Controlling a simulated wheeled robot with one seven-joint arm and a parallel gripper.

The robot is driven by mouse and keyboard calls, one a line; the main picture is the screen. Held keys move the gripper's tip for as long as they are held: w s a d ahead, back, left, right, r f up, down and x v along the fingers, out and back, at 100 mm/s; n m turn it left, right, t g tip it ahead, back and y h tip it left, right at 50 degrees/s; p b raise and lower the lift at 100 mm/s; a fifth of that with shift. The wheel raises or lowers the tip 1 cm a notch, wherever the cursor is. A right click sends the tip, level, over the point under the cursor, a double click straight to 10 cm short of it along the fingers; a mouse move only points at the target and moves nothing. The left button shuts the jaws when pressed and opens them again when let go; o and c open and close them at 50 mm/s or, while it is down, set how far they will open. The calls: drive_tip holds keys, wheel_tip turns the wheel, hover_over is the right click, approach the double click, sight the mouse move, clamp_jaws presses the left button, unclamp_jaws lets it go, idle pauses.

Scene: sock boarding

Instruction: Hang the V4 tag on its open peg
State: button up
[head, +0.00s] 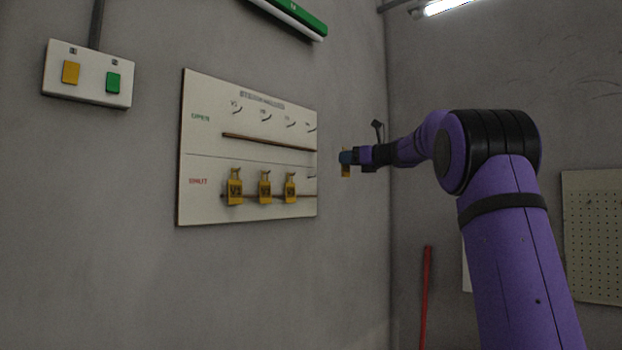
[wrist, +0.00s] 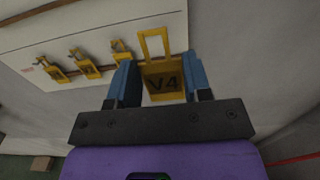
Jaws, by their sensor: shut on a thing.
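My gripper (head: 344,158) is shut on the yellow V4 tag (wrist: 163,86). In the wrist view the tag sits between the two blue fingers, its label facing the camera and its open loop above them. In the head view the tag (head: 346,171) hangs just right of the board, apart from it. The white board (head: 215,150) is on the wall. A bare peg (head: 312,177) shows at the right end of its lower row. The upper row has several bare pegs (head: 265,116).
Three yellow tags hang on the lower row: left (head: 235,190), middle (head: 265,188) and right (head: 290,188). Brown rails (head: 268,142) run across the board. A switch box (head: 88,74) is at the upper left. A red pole (head: 426,295) stands at the right. Space right of the board looks clear.

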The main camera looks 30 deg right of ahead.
sight(308, 186)
drive_tip(key=w+a+f, duration=0.1)
drive_tip(key=w+f, duration=0.1)
drive_tip(key=w, duration=0.2)
drive_tip(key=w+a+f, duration=0.2)
drive_tip(key=w+f, duration=0.1)
drive_tip(key=w, duration=0.1)
drive_tip(key=w+a+f, duration=0.1)
drive_tip(key=w+f, duration=0.1)
drive_tip(key=w, duration=0.3)
drive_tip(key=shift+w+a+f, duration=0.1)
drive_tip(key=shift+a+f, duration=0.25)
drive_tip(key=shift+a, duration=0.05)
drive_tip(key=o, duration=0.9)
drive_tip(key=shift+f, duration=0.15)
drive_tip(key=v, duration=1)
drive_tip(key=shift+s+a+f, duration=0.2)
drive_tip(key=shift+s+f, duration=0.15)
drive_tip(key=shift+s, duration=0.15)
